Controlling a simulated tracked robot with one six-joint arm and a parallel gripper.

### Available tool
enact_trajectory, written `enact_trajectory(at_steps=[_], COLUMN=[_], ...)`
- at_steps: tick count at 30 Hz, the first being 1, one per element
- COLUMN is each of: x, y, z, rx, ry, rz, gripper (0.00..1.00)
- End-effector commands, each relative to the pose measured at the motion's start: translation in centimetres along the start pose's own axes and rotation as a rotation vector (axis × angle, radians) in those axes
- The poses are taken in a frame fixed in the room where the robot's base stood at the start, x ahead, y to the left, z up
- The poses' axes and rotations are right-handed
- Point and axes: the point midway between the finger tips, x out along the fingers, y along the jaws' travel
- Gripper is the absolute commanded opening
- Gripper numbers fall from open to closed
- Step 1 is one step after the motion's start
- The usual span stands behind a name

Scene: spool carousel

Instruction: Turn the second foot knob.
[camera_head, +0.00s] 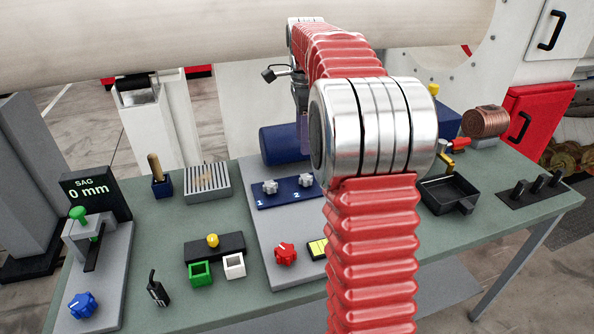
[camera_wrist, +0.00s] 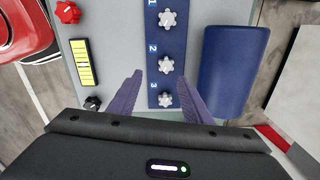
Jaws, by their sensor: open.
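The blue strip (camera_head: 284,198) bears silver star-shaped foot knobs in a row. In the head view I see knob 1 (camera_head: 270,187) and the second foot knob (camera_head: 306,181); my arm hides the rest. The wrist view shows the second knob (camera_wrist: 166,67) beside the numeral 2, with knob 1 (camera_wrist: 167,19) above and knob 3 (camera_wrist: 166,100) below it. My gripper (camera_wrist: 159,77) is open, its purple fingers spread and empty. In the wrist view the second knob lies just beyond the fingertips, slightly right of midway; knob 3 appears between the fingers. I see no contact.
A blue cylinder (camera_wrist: 235,72) lies beside the strip. A red knob (camera_head: 285,253) and a yellow-marked gauge (camera_wrist: 83,63) sit on the same grey plate. A display (camera_head: 90,190) reads SAG 0 mm. A large pale roller (camera_head: 180,38) spans above the bench.

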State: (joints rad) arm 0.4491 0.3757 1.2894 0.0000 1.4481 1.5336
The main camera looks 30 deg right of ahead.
Motion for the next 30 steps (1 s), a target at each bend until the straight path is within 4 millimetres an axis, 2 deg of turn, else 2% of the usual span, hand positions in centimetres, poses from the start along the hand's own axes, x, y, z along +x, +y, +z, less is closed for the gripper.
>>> enact_trajectory(at_steps=[6, 20, 26, 30], x=[1.1, 1.4, 3.0, 5.0], y=[-1.5, -1.6, -1.6, -1.5], z=[-1.5, -1.0, -0.9, -0.9], rx=[0.112, 0.110, 0.108, 0.108], ry=[0.001, 0.000, 0.001, 0.000], rz=[0.027, 0.029, 0.031, 0.031], gripper=[0.45, 0.45, 0.45, 0.45])
